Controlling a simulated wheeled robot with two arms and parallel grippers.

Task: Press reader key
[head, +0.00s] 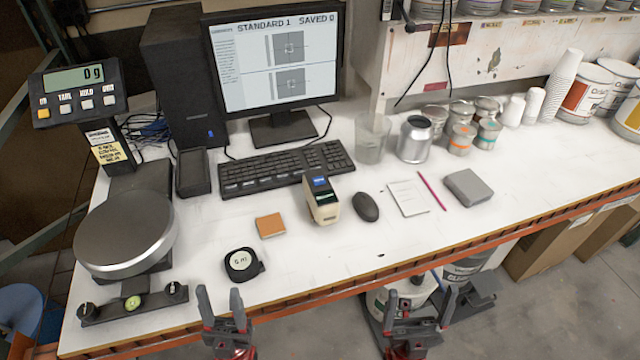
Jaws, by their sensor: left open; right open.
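The reader (323,203) is a small beige handheld device with a lit blue screen. It stands on the white bench in front of the keyboard. Its key is too small to make out. The monitor (278,58) behind shows "STANDARD 1" and "SAVED 0". My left gripper (221,306) is open and empty at the bench's front edge, nearer than the reader and to its left. My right gripper (420,308) is open and empty in front of the bench edge, nearer than the reader and to its right. Neither gripper touches the reader.
An orange-brown square (270,225) and a round gauge (242,264) lie left of the reader. A black mouse (365,207) is close on its right, the keyboard (285,168) behind. A scale (125,235) stands at left. The bench front between the grippers is clear.

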